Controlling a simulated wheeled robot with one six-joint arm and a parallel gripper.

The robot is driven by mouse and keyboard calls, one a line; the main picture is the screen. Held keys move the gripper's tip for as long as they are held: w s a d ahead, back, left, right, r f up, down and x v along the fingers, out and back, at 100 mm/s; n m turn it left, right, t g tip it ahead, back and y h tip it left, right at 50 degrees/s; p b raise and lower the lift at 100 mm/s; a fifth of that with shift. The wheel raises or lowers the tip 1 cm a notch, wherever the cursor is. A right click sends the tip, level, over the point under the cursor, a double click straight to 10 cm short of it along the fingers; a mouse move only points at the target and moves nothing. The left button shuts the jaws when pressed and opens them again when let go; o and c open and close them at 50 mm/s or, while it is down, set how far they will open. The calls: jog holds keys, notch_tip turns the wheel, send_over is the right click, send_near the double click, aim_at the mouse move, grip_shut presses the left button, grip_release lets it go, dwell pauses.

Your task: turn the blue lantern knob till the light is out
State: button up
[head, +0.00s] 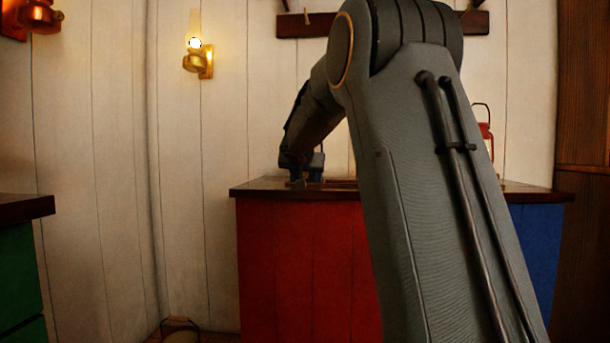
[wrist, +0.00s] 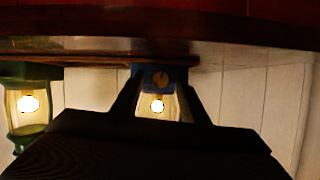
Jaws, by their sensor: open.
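In the wrist view, which is upside down, the blue lantern (wrist: 149,84) stands ahead of my gripper (wrist: 160,82). Its glass (wrist: 147,106) glows, so the light is on. A small brass-coloured knob (wrist: 161,78) is on the front of its blue base. My gripper is open, with one finger on each side of the knob in the picture. No contact with the knob shows, and the depth between them is hard to judge. In the head view my gripper (head: 302,178) is low over the counter top, and my arm hides much of this area.
A lit green lantern (wrist: 25,140) stands left of the blue one in the wrist view. A red lantern (head: 485,131) shows partly behind my arm. The counter (head: 290,250) has red and blue fronts. A brass wall lamp (head: 195,62) is lit. A green cabinet (head: 20,270) stands left.

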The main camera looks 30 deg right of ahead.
jog(key=c, duration=0.9)
jog(key=shift+d, duration=0.2)
grip_shut()
jog(key=shift+a, duration=0.2)
jog(key=shift+a+f+n+b, duration=0.1)
jog(key=shift+n+b, duration=0.2)
jog(key=shift+b, duration=0.15)
jog(key=n+b, duration=0.1)
jog(key=h+b, duration=0.1)
jog(key=b, duration=0.1)
jog(key=shift+w+a+f+n+g, duration=0.1)
jog(key=shift+w+a+n+g, duration=0.1)
jog(key=shift+n+g, duration=0.2)
jog(key=shift+n+g+h+b, duration=0.3)
jog(key=shift+n+h+b, duration=0.55)
jog(key=shift+b, duration=0.25)
jog(key=shift+n+h+b, duration=0.55)
jog(key=shift+n+b, duration=0.5)
jog(key=shift+n, duration=0.1)
jog(key=shift+g, duration=0.3)
